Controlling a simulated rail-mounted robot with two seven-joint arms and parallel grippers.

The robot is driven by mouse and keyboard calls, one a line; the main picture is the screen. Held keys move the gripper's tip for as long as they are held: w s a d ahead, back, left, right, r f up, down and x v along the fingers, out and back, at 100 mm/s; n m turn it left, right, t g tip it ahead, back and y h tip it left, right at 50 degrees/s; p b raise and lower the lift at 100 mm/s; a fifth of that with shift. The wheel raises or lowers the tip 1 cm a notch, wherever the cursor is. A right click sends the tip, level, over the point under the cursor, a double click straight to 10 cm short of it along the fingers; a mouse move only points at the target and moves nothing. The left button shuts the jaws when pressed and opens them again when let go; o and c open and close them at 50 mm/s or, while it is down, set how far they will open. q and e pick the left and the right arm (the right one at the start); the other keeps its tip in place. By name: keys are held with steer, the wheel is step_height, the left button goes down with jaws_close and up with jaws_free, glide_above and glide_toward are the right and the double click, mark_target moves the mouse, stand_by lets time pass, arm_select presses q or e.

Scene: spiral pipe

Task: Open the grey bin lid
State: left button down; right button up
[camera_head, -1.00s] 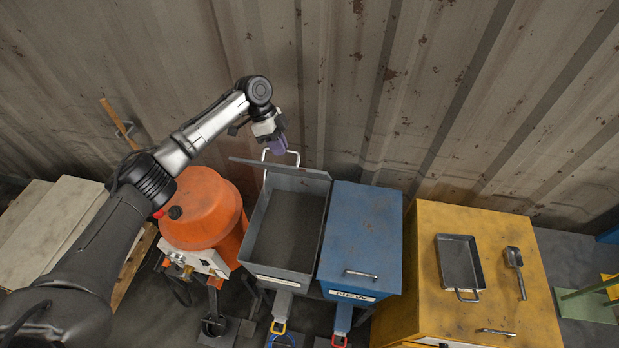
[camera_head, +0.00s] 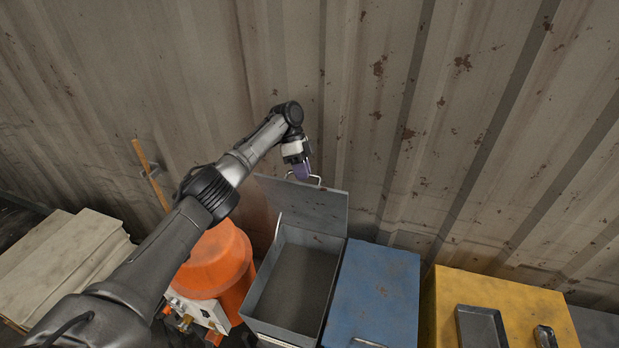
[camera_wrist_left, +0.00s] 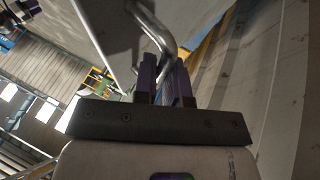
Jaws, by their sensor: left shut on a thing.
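The grey bin (camera_head: 292,285) stands between an orange drum and a blue bin, and its inside shows from above. Its grey lid (camera_head: 305,208) is tilted up at the back, near the wall, with a bent metal handle (camera_head: 316,180) at its top edge. My left gripper (camera_head: 303,172) is at that handle. In the left wrist view its purple fingers (camera_wrist_left: 163,80) are shut on the handle (camera_wrist_left: 155,38), with the lid's grey plate (camera_wrist_left: 105,35) beside it. My right gripper is not in view.
The orange drum (camera_head: 218,262) is left of the bin, under my left arm. The blue bin (camera_head: 375,290) with a closed lid is close on the right, then a yellow cabinet (camera_head: 500,300) with a tray. A corrugated wall (camera_head: 400,120) stands close behind.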

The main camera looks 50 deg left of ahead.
arm_select(q)
steer(key=shift+w+a+f, duration=0.1)
steer(key=shift+a+f, duration=0.1)
steer(key=shift+f, duration=0.2)
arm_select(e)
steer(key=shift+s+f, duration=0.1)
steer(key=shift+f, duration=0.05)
arm_select(q)
steer(key=c, duration=1.6)
jaws_free()
steer(key=o, duration=0.3)
steer(key=shift+d, duration=0.1)
steer(key=shift+o, duration=0.6)
steer(key=shift+r, duration=0.2)
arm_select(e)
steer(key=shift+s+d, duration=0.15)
